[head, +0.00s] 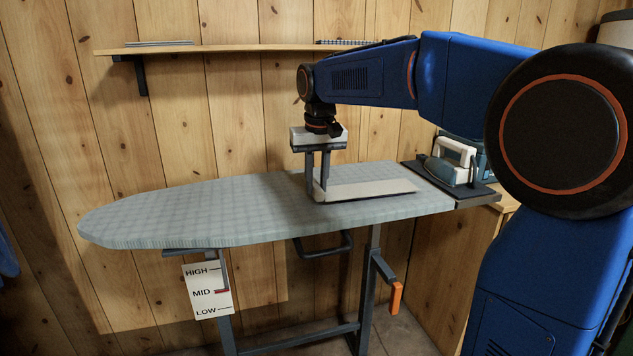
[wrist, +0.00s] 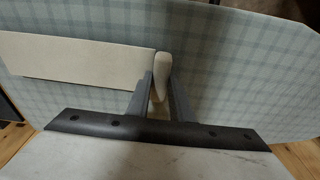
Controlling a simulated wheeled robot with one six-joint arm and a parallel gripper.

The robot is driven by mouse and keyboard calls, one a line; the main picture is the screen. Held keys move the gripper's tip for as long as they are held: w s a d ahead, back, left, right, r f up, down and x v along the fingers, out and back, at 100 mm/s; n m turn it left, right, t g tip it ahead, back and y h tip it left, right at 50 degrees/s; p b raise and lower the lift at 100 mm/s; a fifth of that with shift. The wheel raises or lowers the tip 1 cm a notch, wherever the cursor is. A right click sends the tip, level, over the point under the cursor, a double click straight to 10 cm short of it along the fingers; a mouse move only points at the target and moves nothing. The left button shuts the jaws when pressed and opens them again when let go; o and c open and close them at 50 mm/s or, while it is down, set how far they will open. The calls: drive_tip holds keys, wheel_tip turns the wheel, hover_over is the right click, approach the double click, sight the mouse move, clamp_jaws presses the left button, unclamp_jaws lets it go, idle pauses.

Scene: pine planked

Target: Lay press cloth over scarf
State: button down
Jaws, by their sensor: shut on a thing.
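The press cloth (head: 372,189) is a flat cream strip lying on the right half of the ironing board (head: 190,213). It also shows flat at the left of the wrist view (wrist: 80,62). My gripper (head: 318,190) is down at the cloth's left end in the head view. In the wrist view its fingers (wrist: 160,92) are shut on a rounded, upright pinch of cream cloth at that end. I cannot make out a separate scarf; whether one lies under the cloth cannot be told.
A blue and white iron (head: 447,169) stands on a dark rest (head: 470,186) at the board's right end. A shelf (head: 220,48) is on the wall behind. A height card (head: 207,289) hangs below the board. The board's left half is clear.

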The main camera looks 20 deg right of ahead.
drive_tip(key=c, duration=1.6)
unclamp_jaws()
wheel_tip(320, 180, up, 12)
drive_tip(key=s, duration=0.2)
drive_tip(key=s+d+f+t, duration=0.1)
drive_tip(key=s+d+f, duration=0.1)
drive_tip(key=s+f, duration=0.7)
drive_tip(key=s+d+f+t, duration=0.1)
drive_tip(key=s+d+f, duration=0.1)
drive_tip(key=s+f, duration=0.7)
drive_tip(key=s+d+f+t, duration=0.1)
drive_tip(key=s+d+f, duration=0.2)
drive_tip(key=s+f, duration=0.6)
drive_tip(key=shift+s+f, duration=0.2)
drive_tip(key=shift+s, duration=0.95)
drive_tip(key=shift+s+f, duration=0.2)
drive_tip(key=shift+s, duration=0.9)
